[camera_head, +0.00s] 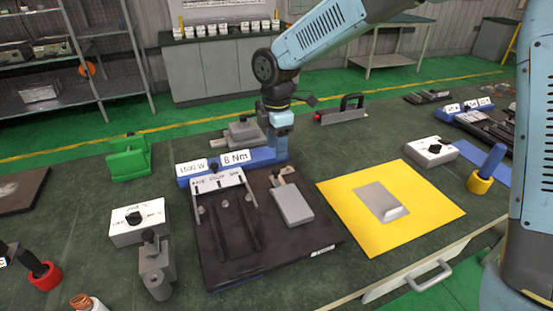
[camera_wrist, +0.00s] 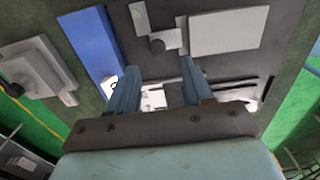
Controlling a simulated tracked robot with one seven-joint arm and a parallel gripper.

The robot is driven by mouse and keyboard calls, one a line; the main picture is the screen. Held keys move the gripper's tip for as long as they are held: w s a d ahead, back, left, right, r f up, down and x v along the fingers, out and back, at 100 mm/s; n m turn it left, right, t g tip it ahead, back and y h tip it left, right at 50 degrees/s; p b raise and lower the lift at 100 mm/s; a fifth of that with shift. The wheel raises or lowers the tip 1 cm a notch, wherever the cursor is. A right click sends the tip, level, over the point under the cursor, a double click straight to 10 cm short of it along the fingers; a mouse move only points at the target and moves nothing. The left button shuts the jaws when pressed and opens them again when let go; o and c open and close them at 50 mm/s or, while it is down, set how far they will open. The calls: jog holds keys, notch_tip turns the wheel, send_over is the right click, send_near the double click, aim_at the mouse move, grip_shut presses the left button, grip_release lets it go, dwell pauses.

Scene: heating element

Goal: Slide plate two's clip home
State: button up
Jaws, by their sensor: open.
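A dark board (camera_head: 265,258) lies on the bench with a white labelled bracket (camera_head: 222,182) and dark bars (camera_head: 249,226) on its left half. A light grey plate (camera_head: 293,206) lies on its right half, with a small clip-like part (camera_head: 279,178) at its far end. I cannot tell which part is plate two's clip. My gripper (camera_wrist: 158,80) is open, pointing down over the board's far side; no object is visibly held. In the head view its fingertips are hard to make out.
A blue rail (camera_head: 240,163) with "1500 W" and "8 Nm" labels runs behind the board. A yellow mat (camera_head: 345,205) with a grey sheet (camera_head: 382,200) lies right. A white switch box (camera_head: 138,222) and a grey clamp (camera_head: 155,268) stand left. A green block (camera_head: 128,158) stands behind.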

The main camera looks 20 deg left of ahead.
jog(key=shift+r, duration=2.95)
